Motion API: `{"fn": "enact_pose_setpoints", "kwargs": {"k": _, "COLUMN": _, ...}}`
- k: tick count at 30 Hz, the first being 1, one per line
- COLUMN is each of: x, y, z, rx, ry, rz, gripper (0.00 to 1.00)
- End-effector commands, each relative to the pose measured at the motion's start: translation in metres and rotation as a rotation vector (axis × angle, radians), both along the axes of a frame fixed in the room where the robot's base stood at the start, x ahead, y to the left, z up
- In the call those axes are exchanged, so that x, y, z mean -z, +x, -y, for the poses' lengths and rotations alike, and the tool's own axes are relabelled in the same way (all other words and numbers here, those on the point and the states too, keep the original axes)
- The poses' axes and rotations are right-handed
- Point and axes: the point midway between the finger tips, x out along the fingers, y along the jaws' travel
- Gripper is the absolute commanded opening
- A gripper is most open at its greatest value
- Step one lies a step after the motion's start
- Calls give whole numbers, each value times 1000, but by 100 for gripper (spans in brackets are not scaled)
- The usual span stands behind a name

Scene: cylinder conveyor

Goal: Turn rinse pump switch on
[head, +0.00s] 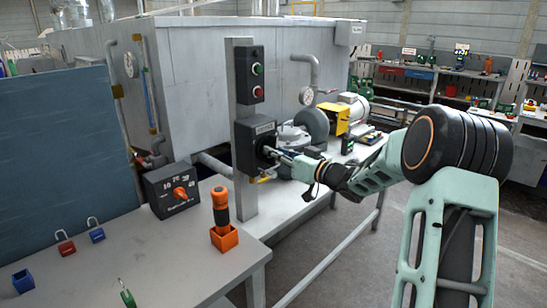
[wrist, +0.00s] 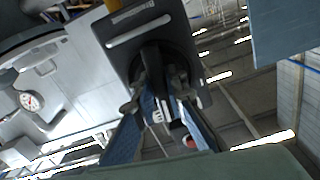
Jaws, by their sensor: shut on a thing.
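A black switch box (head: 254,141) is mounted on a grey post, below a box with a green and a red button. Its label is too small to read. My gripper (head: 272,153) reaches it from the right, with its fingers at the front of the box. In the wrist view the same box (wrist: 125,32) fills the upper middle, with a pale label strip along its top. There my gripper (wrist: 160,88) is shut on the dark knob (wrist: 154,55) at the box's face.
The push-button box (head: 254,75) is just above. A black box with an orange knob (head: 180,193) and an orange-handled tool in an orange holder (head: 222,230) stand on the front table. Padlocks (head: 66,243) lie at left. A yellow-and-grey motor (head: 340,115) stands behind my gripper.

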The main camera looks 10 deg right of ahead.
Motion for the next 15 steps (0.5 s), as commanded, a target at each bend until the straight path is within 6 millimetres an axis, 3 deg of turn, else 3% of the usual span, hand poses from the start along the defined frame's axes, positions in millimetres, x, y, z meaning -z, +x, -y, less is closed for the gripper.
{"fn": "enact_pose_setpoints", "kwargs": {"k": 15, "x": 0, "y": 0, "z": 0, "rx": 0, "ry": -113, "rz": 82, "gripper": 0}}
